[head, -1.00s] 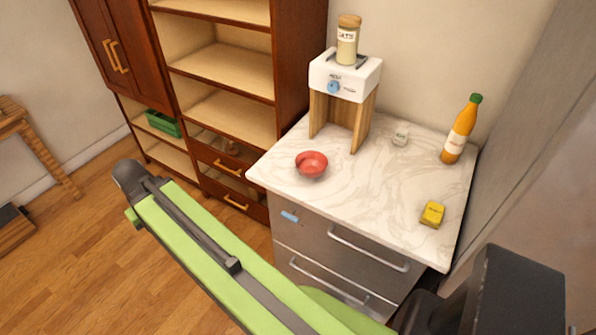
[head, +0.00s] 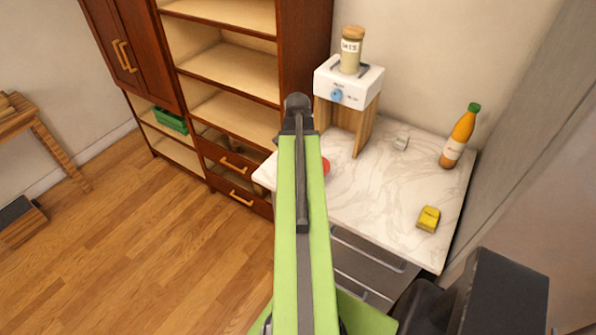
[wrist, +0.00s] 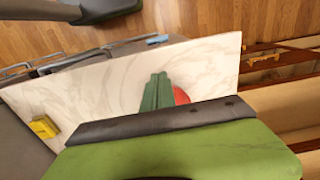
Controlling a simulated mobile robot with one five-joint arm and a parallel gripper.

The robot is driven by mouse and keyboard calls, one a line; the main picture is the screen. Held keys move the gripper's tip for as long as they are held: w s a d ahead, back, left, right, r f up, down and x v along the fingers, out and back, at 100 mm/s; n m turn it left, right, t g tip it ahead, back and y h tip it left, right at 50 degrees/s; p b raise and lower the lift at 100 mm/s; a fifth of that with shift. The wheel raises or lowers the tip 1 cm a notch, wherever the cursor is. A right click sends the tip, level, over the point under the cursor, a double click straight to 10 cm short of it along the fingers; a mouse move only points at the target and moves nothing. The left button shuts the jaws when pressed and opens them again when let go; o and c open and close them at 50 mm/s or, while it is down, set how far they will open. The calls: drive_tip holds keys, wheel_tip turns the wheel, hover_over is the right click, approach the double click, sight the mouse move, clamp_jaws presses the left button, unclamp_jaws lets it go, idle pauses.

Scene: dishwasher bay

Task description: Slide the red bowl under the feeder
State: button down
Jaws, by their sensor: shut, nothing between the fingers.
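The red bowl (head: 326,167) sits on the marble counter, in front and to the left of the feeder. In the head view my arm covers all but its right edge. The feeder (head: 348,84) is a white box with a blue knob on wooden legs, with open space beneath. In the wrist view the green fingers of my gripper (wrist: 158,90) are shut and empty, pointing over the counter. The bowl (wrist: 181,96) shows partly behind them on the right. I cannot tell whether they touch it. The feeder is not visible in the wrist view.
An oats jar (head: 352,49) stands on the feeder. A wooden shelf unit (head: 230,65) stands left. The counter's middle is clear.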

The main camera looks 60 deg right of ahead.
wheel_tip(320, 180, down, 9)
drive_tip(key=b, duration=0.8)
drive_tip(key=shift+f, duration=0.1)
drive_tip(key=d, duration=0.3)
drive_tip(key=shift+w+d, duration=0.1)
drive_tip(key=shift+d, duration=0.4)
drive_tip(key=d, duration=1.5)
drive_tip(key=shift+d, duration=0.3)
